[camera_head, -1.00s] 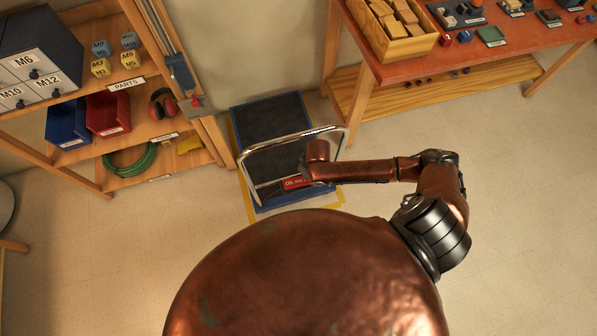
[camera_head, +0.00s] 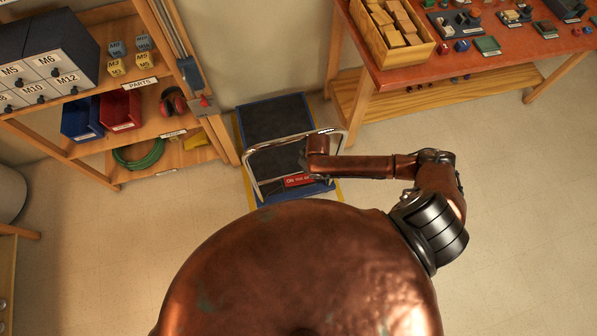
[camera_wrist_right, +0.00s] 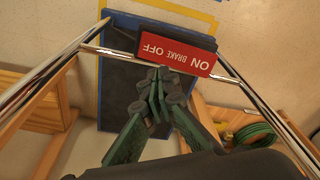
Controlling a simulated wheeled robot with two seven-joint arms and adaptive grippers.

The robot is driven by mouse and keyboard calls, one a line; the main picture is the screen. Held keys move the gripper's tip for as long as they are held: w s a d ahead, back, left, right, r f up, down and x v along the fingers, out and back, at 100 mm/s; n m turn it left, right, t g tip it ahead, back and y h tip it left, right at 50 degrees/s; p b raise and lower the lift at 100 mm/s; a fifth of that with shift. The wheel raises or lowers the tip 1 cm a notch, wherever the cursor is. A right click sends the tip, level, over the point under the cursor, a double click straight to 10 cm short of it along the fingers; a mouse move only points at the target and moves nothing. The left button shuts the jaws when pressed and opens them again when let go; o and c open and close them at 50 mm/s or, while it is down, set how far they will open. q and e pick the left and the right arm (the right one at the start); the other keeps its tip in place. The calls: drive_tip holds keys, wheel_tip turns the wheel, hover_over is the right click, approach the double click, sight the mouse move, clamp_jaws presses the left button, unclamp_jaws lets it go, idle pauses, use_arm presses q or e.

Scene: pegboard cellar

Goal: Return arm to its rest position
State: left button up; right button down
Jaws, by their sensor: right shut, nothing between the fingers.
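My right arm (camera_head: 365,166) reaches from the right, bent at the elbow, with its wrist over the chrome handle of a flat trolley (camera_head: 275,119). In the wrist view my right gripper (camera_wrist_right: 158,82) has its green fingers together with nothing between them. They point at the trolley's dark deck (camera_wrist_right: 118,96), just below a red brake plate (camera_wrist_right: 176,52) marked ON BRAKE OFF. Whether they touch the trolley I cannot tell. In the head view the wrist mostly hides the fingers. My left arm and gripper are not in view.
A wooden shelf (camera_head: 176,129) with drawers, bins and a green hose (camera_head: 138,156) stands at the left. A red-topped workbench (camera_head: 400,76) with a wooden crate (camera_head: 428,50) and small parts stands at the upper right. The floor at the right is clear.

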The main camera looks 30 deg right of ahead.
drive_tip(key=shift+a, duration=0.1)
idle(0.3)
drive_tip(key=s+a+r+t+y, duration=0.1)
drive_tip(key=s+a+r+y, duration=0.1)
drive_tip(key=s+a+r, duration=0.45)
drive_tip(key=s+d+r+m+h, duration=0.2)
drive_tip(key=s+d+r, duration=0.1)
drive_tip(key=s+d, duration=0.4)
drive_tip(key=s+d+r+m+h, duration=0.1)
drive_tip(key=s+d+r, duration=0.1)
drive_tip(key=s+d, duration=0.55)
wheel_tip(320, 180, down, 30)
drive_tip(key=s+a+g, duration=0.1)
drive_tip(key=s, duration=0.2)
drive_tip(key=s+f+n+g, duration=0.1)
drive_tip(key=s+f, duration=1.5)
drive_tip(key=s, duration=0.2)
drive_tip(key=shift+s+a, duration=0.15)
drive_tip(key=shift+s, duration=0.2)
